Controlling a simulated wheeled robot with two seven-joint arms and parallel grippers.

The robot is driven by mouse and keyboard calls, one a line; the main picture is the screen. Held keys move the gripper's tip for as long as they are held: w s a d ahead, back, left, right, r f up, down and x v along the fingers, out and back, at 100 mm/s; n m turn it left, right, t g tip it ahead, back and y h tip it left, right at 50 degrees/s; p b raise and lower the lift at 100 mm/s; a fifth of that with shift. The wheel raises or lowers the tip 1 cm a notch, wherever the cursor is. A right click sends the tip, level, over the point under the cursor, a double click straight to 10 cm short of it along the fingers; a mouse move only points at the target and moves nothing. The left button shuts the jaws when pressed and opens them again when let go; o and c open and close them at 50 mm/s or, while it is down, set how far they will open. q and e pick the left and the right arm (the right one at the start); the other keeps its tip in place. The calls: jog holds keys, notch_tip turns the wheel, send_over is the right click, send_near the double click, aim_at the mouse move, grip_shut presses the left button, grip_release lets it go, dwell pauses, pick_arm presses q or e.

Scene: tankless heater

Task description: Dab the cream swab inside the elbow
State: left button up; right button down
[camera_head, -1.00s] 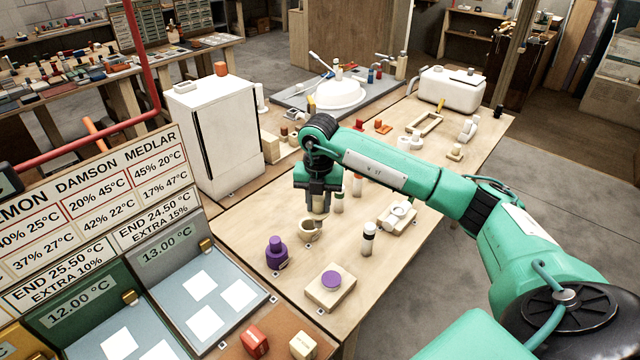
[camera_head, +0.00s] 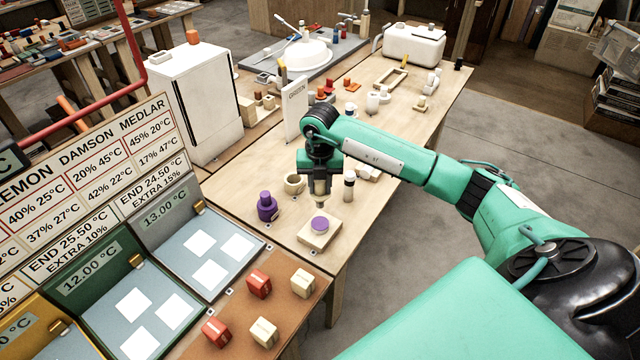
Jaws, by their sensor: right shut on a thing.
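My right gripper (camera_head: 319,182) is shut on a cream swab (camera_head: 320,188), which points down. The swab is just above or in front of a purple round pad (camera_head: 320,223) on a pale wooden block (camera_head: 309,238); I cannot tell whether its tip touches the pad. A cream piece that looks like the elbow (camera_head: 294,184) sits on the table to the left of the gripper, its opening facing up. A purple bottle (camera_head: 267,207) stands left of the block. My left gripper is out of view.
A white bottle with a black cap (camera_head: 349,187) stands right of the gripper. Red cubes (camera_head: 259,283) and cream cubes (camera_head: 303,282) lie at the front. The white cabinet (camera_head: 197,100) is at back left.

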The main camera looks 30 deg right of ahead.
aim_at(320, 204)
jog(key=shift+f+b, duration=0.4)
jog(key=shift+f, duration=0.25)
notch_tip(320, 204, down, 5)
jog(key=b, duration=0.3)
jog(key=shift+f+b, duration=0.5)
jog(key=shift+b, duration=0.1)
jog(key=shift+f, duration=0.25)
jog(key=shift+f+b, duration=0.8)
jog(key=shift+f, duration=0.1)
jog(key=shift+f+b, duration=0.3)
jog(key=shift+f, duration=0.1)
dwell(0.8)
jog(key=shift+r+p, duration=0.7)
jog(key=shift+r, duration=0.45)
dwell(0.5)
jog(key=shift+r+p, duration=1.75)
jog(key=shift+r, duration=1.35)
